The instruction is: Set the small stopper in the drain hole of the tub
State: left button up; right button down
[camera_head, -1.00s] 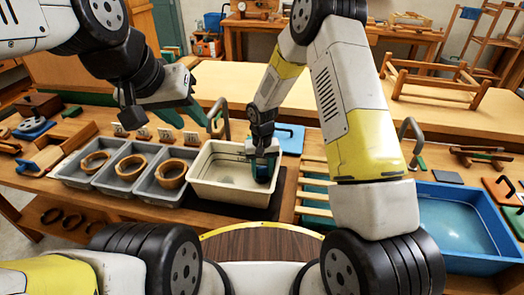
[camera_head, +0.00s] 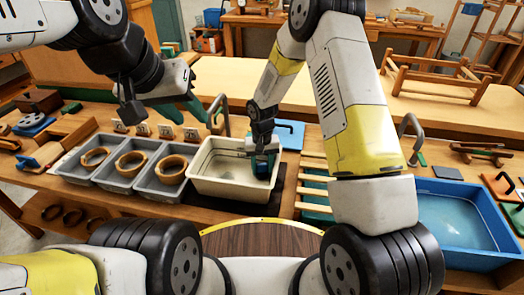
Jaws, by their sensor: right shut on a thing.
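The white tub (camera_head: 207,188) stands on the bench near the middle of the head view. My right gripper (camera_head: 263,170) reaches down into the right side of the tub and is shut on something. Its fingers hide most of what they hold; I take it to be the small stopper, but cannot make out its shape. The drain hole is not distinguishable in the tub's floor. My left gripper (camera_head: 198,110) hangs above the bench behind the grey bins, apart from the tub. Its green fingers are partly hidden by its body, so its opening is unclear.
Grey bins (camera_head: 118,184) with wooden rings (camera_head: 172,169) stand left of the tub. A tap (camera_head: 219,112) rises behind the tub. A slatted rack (camera_head: 312,190) lies to its right. A blue water-filled basin (camera_head: 455,225) is at the far right, with another tap (camera_head: 410,135) behind it.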

aim_at(263, 164)
jog(key=shift+f, duration=0.25)
jog(key=c, duration=0.7)
grip_release()
jog(key=shift+c, duration=0.2)
jog(key=shift+d, duration=0.15)
jog(key=c, duration=0.3)
jog(key=o, duration=0.3)
jog(key=shift+r, duration=0.1)
jog(key=shift+r, duration=3.4)
